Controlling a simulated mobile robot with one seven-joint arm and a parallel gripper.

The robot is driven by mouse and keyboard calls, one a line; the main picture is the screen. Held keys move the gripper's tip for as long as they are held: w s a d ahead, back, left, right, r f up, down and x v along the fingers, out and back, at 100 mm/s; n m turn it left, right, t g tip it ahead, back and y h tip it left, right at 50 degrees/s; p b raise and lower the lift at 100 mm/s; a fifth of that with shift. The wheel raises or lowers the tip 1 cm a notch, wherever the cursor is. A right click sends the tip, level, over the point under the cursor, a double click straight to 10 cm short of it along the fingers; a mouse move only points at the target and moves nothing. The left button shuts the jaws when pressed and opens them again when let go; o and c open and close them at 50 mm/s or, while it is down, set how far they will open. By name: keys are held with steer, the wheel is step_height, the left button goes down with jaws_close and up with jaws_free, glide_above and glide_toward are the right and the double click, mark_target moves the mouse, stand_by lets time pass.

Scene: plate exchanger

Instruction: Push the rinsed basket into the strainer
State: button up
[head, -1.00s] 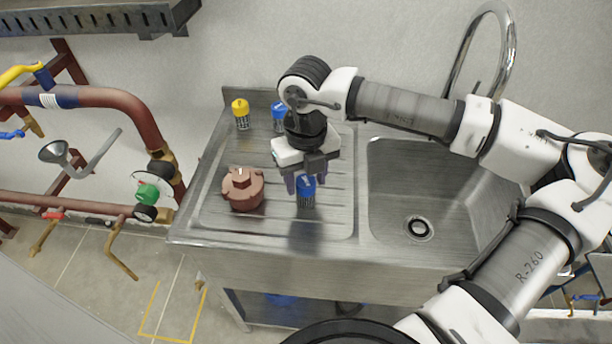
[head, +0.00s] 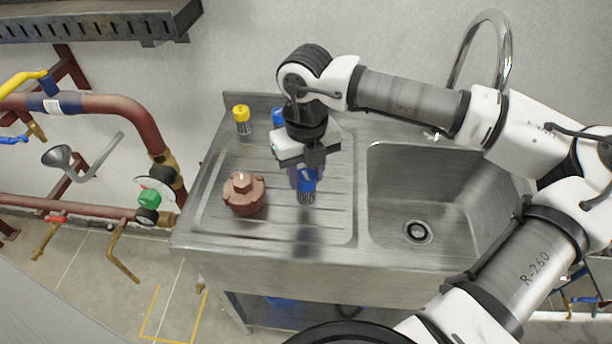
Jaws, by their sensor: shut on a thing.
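A blue-topped basket (head: 306,187) with a dark mesh lower part is upright under my gripper (head: 306,178), over the ribbed drainboard. My gripper points down and is shut on its blue top; the fingers partly hide it. I cannot tell whether its bottom touches the board. A reddish-brown lugged housing (head: 243,194) with a raised top stands on the drainboard to the left, apart from the basket. I cannot tell for sure which part is the strainer.
A yellow-topped mesh piece (head: 242,119) and another blue-topped one (head: 278,117) stand at the back of the drainboard (head: 215,215). The sink basin (head: 440,180) is to the right, under a tall faucet (head: 490,45). Pipes with valves (head: 125,110) are at the left.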

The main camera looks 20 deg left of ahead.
steer(key=shift+r+p, duration=0.95)
steer(key=shift+r, duration=1.95)
